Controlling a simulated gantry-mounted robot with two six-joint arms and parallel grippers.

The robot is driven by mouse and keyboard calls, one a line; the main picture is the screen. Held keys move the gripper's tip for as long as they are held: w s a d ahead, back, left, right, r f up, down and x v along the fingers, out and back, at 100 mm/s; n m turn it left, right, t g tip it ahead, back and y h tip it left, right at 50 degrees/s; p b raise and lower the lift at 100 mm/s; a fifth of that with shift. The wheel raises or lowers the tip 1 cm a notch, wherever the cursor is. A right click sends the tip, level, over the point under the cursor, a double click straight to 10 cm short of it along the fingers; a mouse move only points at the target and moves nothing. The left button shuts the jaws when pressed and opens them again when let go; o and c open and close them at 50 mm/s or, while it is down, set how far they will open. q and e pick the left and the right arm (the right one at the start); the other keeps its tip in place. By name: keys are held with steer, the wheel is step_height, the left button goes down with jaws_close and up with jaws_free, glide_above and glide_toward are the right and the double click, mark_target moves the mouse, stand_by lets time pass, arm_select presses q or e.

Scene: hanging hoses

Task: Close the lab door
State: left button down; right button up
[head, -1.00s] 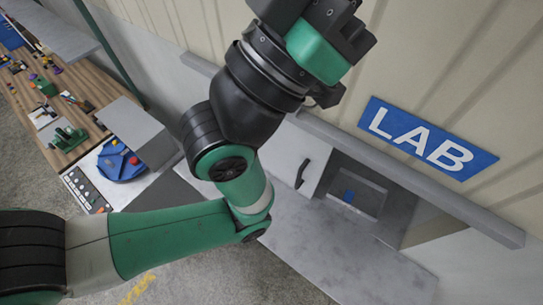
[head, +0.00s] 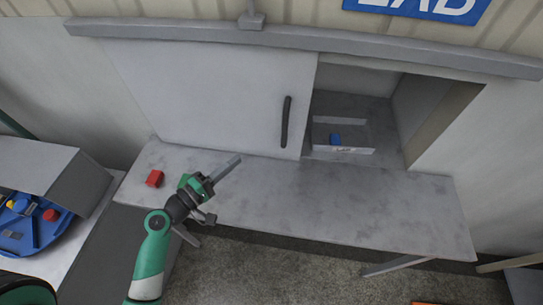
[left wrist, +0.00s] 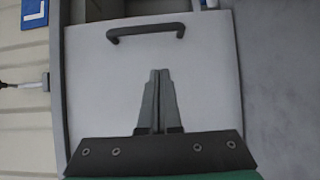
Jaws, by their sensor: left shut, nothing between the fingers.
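The lab door (head: 210,95) is a white sliding panel under a grey rail, left of the opening (head: 355,100). The opening on its right is uncovered. A black vertical handle (head: 286,121) sits near the door's right edge. My left gripper (head: 236,161) is shut and empty, over the grey table in front of the lower part of the door, left of and below the handle. In the left wrist view the closed fingers (left wrist: 158,78) point at the door panel (left wrist: 205,80), with the handle (left wrist: 146,31) beyond their tips, apart from them. My right gripper is not in view.
The grey table (head: 350,205) runs below the door and opening. A red block (head: 155,178) lies at its left end. A tray (head: 342,134) with a blue block (head: 335,139) stands inside the opening. A blue round container (head: 30,225) is at the far left.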

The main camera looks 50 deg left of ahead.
arm_select(q)
steer(key=w+p, duration=0.2)
steer(key=w, duration=1.1)
steer(key=shift+d+r, duration=0.2)
steer(key=shift+d, duration=0.1)
steer(key=shift+w, duration=0.15)
